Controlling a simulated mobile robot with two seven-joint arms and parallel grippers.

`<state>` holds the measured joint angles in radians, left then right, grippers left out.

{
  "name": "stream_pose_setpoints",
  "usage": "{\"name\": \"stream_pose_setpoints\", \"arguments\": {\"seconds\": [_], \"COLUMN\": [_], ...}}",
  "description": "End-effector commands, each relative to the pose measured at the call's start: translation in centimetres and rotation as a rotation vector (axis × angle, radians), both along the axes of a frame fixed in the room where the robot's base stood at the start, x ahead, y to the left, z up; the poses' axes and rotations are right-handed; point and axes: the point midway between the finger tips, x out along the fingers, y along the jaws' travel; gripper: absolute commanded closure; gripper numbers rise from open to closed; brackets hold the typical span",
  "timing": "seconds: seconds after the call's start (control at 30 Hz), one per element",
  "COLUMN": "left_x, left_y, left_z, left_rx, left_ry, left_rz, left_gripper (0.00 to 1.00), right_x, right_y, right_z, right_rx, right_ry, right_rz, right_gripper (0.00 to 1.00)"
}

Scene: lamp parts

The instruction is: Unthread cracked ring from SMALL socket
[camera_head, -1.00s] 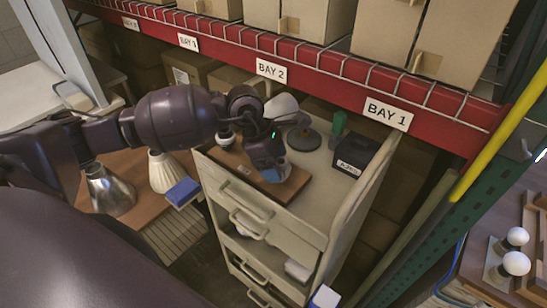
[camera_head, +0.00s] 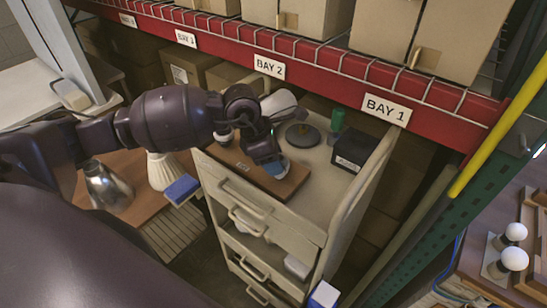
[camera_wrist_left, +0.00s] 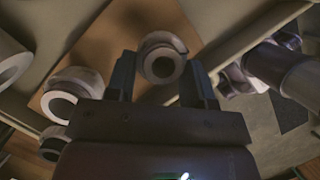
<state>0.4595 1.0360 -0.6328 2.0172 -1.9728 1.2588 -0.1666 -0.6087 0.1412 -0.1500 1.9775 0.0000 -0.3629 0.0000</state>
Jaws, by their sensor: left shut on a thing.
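My left gripper (camera_head: 268,160) reaches down over a brown wooden board (camera_head: 285,187) on top of the beige drawer cart. In the left wrist view its fingers (camera_wrist_left: 162,82) are closed on either side of a pale round ring (camera_wrist_left: 158,43) on a socket. A dark line or gap shows at the ring's upper right edge. The ring's lower side and the base of the socket are hidden by my gripper. A second, wider pale ringed socket (camera_wrist_left: 72,82) stands on the board to the left, outside the fingers. My right gripper is not in view.
A dark round base (camera_head: 302,136), a green bottle (camera_head: 337,121) and a black box (camera_head: 355,149) stand on the cart behind the board. The red shelf beam (camera_head: 330,85) runs behind and above.

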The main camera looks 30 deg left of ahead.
Motion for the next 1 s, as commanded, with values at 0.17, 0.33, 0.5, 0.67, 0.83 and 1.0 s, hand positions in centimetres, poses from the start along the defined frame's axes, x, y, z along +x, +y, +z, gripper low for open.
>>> {"name": "stream_pose_setpoints", "arguments": {"seconds": [0.17,0.33,0.5,0.67,0.83,1.0], "left_x": [-0.16,-0.32,-0.41,-0.43,-0.41,-0.45], "left_y": [-0.20,-0.35,-0.39,-0.37,-0.37,-0.57], "left_z": [0.02,0.04,0.09,0.12,0.12,0.07], "left_rx": [-0.001,-0.002,-0.001,-0.001,0.000,-0.002], "left_ry": [-0.003,-0.002,-0.002,-0.001,-0.001,-0.001], "left_rz": [0.142,0.279,0.378,0.397,0.396,0.472], "left_gripper": [0.80,0.80,0.80,0.80,0.80,0.80], "right_x": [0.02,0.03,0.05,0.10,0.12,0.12], "right_y": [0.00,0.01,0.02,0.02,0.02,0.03], "right_z": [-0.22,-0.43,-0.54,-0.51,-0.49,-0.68], "right_rx": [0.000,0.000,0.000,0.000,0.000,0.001], "right_ry": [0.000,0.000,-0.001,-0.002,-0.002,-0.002], "right_rz": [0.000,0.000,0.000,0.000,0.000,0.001], "right_gripper": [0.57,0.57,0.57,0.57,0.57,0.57]}}
